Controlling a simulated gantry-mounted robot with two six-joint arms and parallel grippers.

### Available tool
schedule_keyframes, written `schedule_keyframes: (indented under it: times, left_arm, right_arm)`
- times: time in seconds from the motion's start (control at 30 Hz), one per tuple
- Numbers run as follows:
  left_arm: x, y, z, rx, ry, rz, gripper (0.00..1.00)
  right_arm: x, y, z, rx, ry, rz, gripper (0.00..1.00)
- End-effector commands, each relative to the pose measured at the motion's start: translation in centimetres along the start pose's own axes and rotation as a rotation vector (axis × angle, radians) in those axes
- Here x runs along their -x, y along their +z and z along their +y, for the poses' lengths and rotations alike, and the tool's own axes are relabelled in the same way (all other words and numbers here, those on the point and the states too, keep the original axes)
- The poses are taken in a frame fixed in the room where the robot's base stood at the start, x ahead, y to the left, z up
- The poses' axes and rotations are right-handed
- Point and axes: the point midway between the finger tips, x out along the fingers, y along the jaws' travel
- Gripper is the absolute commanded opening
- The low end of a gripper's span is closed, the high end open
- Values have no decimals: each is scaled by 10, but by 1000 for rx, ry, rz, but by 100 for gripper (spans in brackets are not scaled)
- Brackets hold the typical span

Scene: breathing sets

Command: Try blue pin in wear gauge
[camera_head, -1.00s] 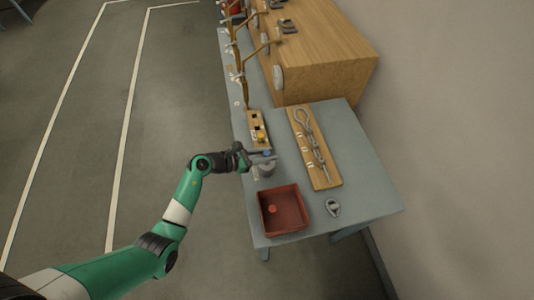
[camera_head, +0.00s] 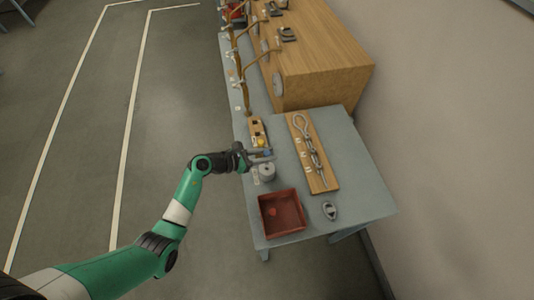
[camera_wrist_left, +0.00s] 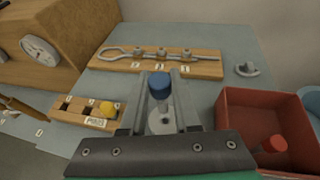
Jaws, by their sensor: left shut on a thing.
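The blue pin (camera_wrist_left: 159,84) is upright between the two fingers of my left gripper (camera_wrist_left: 160,98) in the left wrist view, its blue head on top. In the head view my left gripper (camera_head: 260,157) comes in from the left, with the blue head (camera_head: 267,153) at its tips. The wear gauge, a short grey cylinder (camera_head: 267,173), stands on the table just in front of the gripper. It shows below the blue head in the left wrist view (camera_wrist_left: 160,124). The pin's lower end is hidden, so I cannot tell whether it touches the gauge. My right gripper is not visible.
A wooden pin block (camera_wrist_left: 82,110) holds a yellow pin (camera_wrist_left: 107,108). A red bin (camera_head: 262,218) holds a red pin (camera_wrist_left: 272,145). A wooden board (camera_head: 318,165) carries metal rigging. A grey metal fitting (camera_head: 330,210) lies nearby. A wooden cabinet (camera_head: 325,75) stands behind.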

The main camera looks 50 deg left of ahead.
Motion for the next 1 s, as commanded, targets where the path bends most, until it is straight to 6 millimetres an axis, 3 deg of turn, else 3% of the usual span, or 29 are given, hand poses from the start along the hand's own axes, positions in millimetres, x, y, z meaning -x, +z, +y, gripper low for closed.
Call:
schedule_keyframes:
  times: [0.37, 1.0]
  left_arm:
    - [0, 0, 0, 0, 0, 0, 0]
    - [-13, -31, 0, 0, 0, -1, 0]
  right_arm:
    - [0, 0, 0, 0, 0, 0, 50]
    - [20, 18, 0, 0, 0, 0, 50]
